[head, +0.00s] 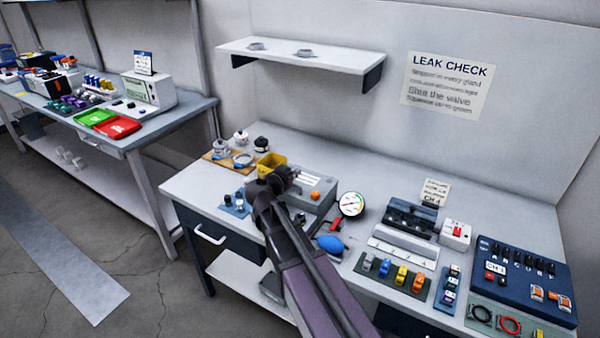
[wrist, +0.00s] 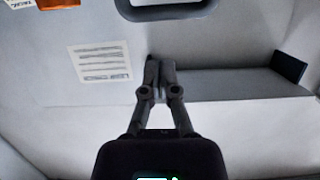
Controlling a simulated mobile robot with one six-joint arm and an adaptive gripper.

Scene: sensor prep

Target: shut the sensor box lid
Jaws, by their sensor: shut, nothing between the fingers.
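A light grey box (head: 318,184) stands on the workbench in the head view, with a label on top and an orange round part (head: 315,195) at its front. It may be the sensor box. My arm hides its left part, and I cannot make out how its lid stands. My gripper (head: 284,177) is just left of this box, in front of the yellow bin; contact cannot be told. In the wrist view my gripper (wrist: 157,64) has its two fingers together with nothing between them. A dark-rimmed pale part (wrist: 165,12) at the top edge there is cut off and unclear.
A yellow bin (head: 270,160) and white-capped jars stand behind my gripper. A pressure gauge (head: 351,204), a blue bulb (head: 330,243) and colored valves (head: 401,276) lie to the right. A wall shelf (head: 300,52) hangs above; it also shows in the wrist view (wrist: 240,85).

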